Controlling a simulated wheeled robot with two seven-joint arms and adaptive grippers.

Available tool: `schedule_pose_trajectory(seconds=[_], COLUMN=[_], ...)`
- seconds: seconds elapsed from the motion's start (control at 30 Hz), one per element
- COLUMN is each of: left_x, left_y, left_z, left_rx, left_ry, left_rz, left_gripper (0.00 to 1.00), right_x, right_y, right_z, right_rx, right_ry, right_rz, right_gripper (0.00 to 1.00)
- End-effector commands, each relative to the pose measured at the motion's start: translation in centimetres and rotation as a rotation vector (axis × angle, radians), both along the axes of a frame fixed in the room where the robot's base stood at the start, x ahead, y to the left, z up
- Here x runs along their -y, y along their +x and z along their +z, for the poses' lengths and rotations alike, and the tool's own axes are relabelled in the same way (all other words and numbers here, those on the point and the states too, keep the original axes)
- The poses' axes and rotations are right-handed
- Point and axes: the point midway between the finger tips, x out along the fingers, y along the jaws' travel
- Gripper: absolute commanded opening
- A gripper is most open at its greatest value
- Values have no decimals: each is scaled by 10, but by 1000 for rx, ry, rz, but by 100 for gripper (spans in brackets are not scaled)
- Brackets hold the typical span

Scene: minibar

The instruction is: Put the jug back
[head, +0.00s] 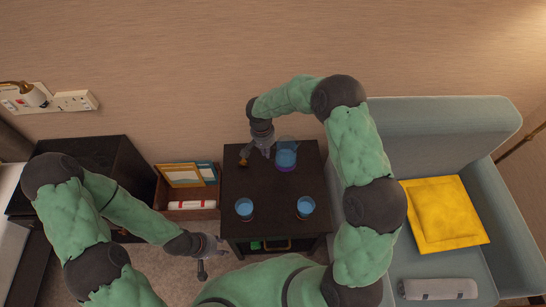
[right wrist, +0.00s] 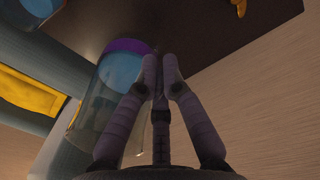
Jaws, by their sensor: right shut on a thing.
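The jug (head: 286,158) is clear, with blue contents and a purple base. It looks upright at the back right of the dark table (head: 275,185); I cannot tell whether it touches the top. My right gripper (head: 265,150) is at its left side. In the right wrist view the jug (right wrist: 108,100) is just left of the fingers (right wrist: 161,65), which are shut on the jug, seemingly at its handle; the held part is mostly hidden. My left gripper (head: 208,258) is empty, low in front of the table's left side; its jaw opening is unclear.
Two glasses with blue contents, left (head: 244,208) and right (head: 305,207), stand at the table's front. A small orange-brown item (head: 244,159) lies at the back left. A crate (head: 188,213) is left of the table; a sofa (head: 440,130) is right. The table's middle is clear.

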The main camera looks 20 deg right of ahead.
Motion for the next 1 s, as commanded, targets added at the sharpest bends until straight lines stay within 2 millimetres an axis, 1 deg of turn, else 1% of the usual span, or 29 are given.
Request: schedule_pose_trajectory(seconds=[0.03,0.2,0.3,0.57,0.63,0.8,0.87,1.0], left_x=[0,0,0,0,0,0,0,0], left_y=[0,0,0,0,0,0,0,0], left_z=[-6,-15,-17,-21,-24,-38,-39,-38], left_rx=[0,0,0,0,0,0,0,0], left_ry=[0,0,0,0,0,0,0,0], left_rz=[0,0,0,0,0,0,0,0], left_gripper=[40,40,40,40,40,40,40,40], right_x=[5,20,25,32,36,34,34,35], right_y=[4,18,23,29,32,31,31,31], right_z=[-12,-36,-43,-53,-60,-85,-88,-86], right_rx=[-2,1,1,2,0,-1,1,2], right_ry=[0,-1,0,-1,0,-1,0,0], right_rz=[-2,-2,1,-1,0,1,1,0], right_gripper=[0,0,0,0,0,0,0,0])
